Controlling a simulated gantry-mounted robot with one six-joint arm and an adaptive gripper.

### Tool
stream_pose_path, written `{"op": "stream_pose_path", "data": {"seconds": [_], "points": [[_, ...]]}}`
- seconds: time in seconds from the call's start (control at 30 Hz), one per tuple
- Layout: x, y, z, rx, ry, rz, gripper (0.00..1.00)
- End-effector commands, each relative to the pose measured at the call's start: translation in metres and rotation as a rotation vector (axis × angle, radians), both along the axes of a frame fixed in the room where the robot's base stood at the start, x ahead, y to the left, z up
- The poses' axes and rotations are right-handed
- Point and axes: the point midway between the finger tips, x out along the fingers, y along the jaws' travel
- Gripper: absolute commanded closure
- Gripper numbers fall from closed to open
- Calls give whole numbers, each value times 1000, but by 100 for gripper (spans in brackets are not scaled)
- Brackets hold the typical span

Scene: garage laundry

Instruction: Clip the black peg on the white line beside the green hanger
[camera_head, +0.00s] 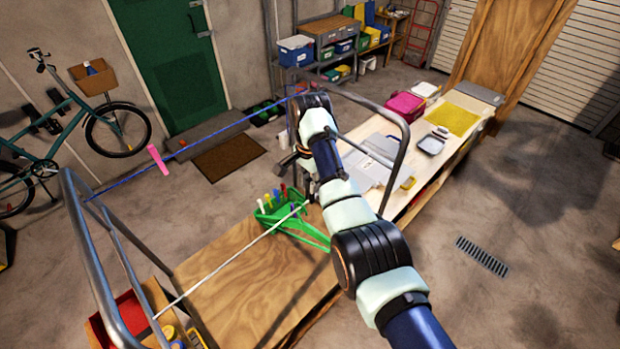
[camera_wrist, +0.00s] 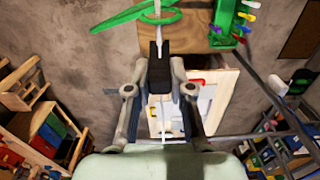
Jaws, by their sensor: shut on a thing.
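My gripper (camera_wrist: 159,72) is shut on the black peg (camera_wrist: 158,52) in the wrist view. The white line (camera_wrist: 159,30) runs lengthwise through that view, in line with the peg; I cannot tell whether the peg's jaws are around it. The green hanger (camera_wrist: 130,18) is at the line just beyond the peg, with a small gap between them in the picture. In the head view, the white line (camera_head: 232,259) slants up to the right, and the green hanger (camera_head: 308,236) shows near its far end. There my arm and gripper hide the peg.
A green peg basket (camera_wrist: 226,22) with several coloured pegs is close to the hanger. A blue line (camera_head: 215,135) runs behind, with a pink peg (camera_head: 157,159) on it. Metal rail frames (camera_head: 92,235) hold the lines. A wooden table (camera_head: 245,290) lies below.

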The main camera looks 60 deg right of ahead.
Motion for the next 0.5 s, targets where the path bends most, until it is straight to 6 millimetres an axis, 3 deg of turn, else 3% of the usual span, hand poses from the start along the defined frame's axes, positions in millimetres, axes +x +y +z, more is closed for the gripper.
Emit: {"op": "stream_pose_path", "data": {"seconds": [0.5], "points": [[0,0,-28,2,1,0,100]]}}
